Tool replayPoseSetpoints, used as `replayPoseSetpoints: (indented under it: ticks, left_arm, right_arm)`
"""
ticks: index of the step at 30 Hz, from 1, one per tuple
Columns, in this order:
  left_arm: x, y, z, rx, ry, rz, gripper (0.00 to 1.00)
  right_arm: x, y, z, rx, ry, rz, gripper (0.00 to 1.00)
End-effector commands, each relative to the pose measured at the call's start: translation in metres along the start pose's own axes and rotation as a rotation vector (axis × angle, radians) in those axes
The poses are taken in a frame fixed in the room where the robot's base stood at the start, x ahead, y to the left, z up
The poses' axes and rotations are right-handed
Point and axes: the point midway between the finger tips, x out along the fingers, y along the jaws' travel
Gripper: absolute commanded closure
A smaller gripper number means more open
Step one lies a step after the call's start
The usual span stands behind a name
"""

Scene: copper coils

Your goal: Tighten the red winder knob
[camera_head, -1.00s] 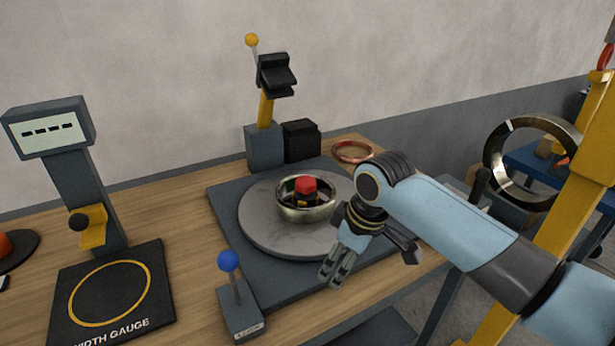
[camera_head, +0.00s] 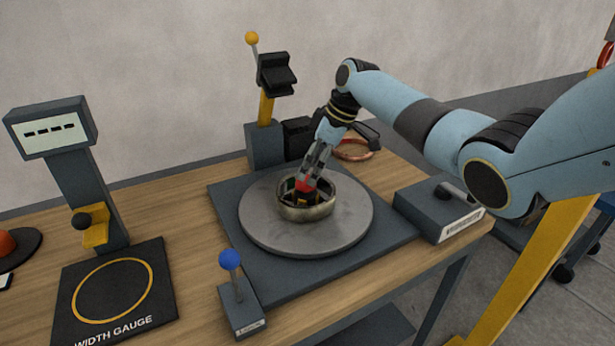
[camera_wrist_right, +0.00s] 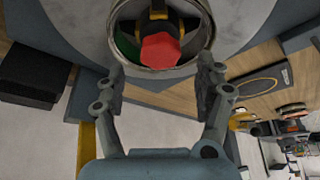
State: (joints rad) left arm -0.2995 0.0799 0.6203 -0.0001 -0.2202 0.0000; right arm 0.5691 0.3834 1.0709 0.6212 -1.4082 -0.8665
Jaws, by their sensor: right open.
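The red winder knob (camera_head: 305,184) sits in the middle of a metal ring (camera_head: 309,213) on the round grey turntable (camera_head: 262,232). My right gripper (camera_head: 311,175) reaches down from the upper right, with its fingertips at the knob and partly covering it. In the right wrist view the red knob (camera_wrist_right: 160,50) shows ahead of the fingers, inside the metal ring (camera_wrist_right: 190,66). The fingers of my right gripper (camera_wrist_right: 160,80) are spread apart, with nothing held between them. Whether a fingertip touches the knob or ring cannot be told. My left gripper is not in view.
A blue-knobbed lever (camera_head: 229,260) stands at the front of the turntable's base. A width gauge (camera_head: 115,285) is at the left. A yellow-knobbed post (camera_head: 266,105) and a copper coil (camera_head: 355,149) are behind. A grey box with a black handle (camera_head: 440,210) is at the right.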

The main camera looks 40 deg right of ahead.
Motion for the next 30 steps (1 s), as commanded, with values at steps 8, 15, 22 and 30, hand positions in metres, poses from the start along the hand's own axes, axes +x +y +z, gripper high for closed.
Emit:
replayPoseSetpoints:
  ticks: [8, 15, 22, 30]
  left_arm:
    - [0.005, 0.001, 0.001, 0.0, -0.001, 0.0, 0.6]
    - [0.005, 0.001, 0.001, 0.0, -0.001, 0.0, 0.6]
    - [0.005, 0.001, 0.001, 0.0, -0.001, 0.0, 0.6]
    - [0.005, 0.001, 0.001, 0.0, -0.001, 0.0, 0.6]
  right_arm:
    - [0.036, 0.0, 0.0, 0.0, 0.0, 0.0, 0.29]
    - [0.04, 0.0, 0.0, 0.0, 0.0, 0.002, 0.29]
    - [0.04, 0.0, 0.0, 0.0, 0.0, 0.002, 0.48]
    - [0.039, 0.0, 0.0, 0.0, 0.0, 0.002, 0.83]
